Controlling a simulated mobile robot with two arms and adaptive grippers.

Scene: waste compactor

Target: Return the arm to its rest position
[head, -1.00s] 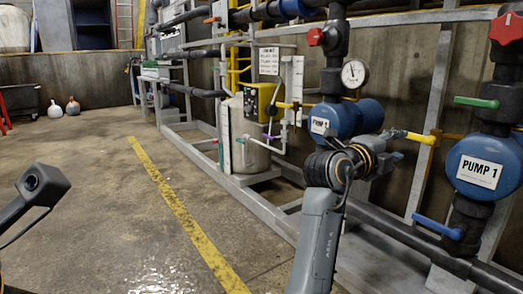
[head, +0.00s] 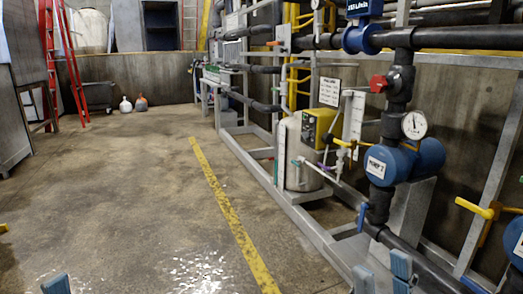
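My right gripper (head: 381,274) shows at the bottom edge, right of centre. Its two blue-grey fingertips stand apart with nothing visible between them. The rest of the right arm is below the picture. One blue-grey fingertip of my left gripper (head: 56,284) shows at the bottom left; its other finger is not clear. The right gripper appears in front of the pipe rack's lower frame, clear of the blue pump (head: 384,164).
Pipes, a gauge (head: 414,125), a red valve knob (head: 379,83), a blue lever (head: 361,217) and a yellow lever (head: 475,208) line the right side. A white tank (head: 301,150) stands mid-rack. The floor left of the yellow line (head: 228,214) is open. A red ladder (head: 73,65) stands far left.

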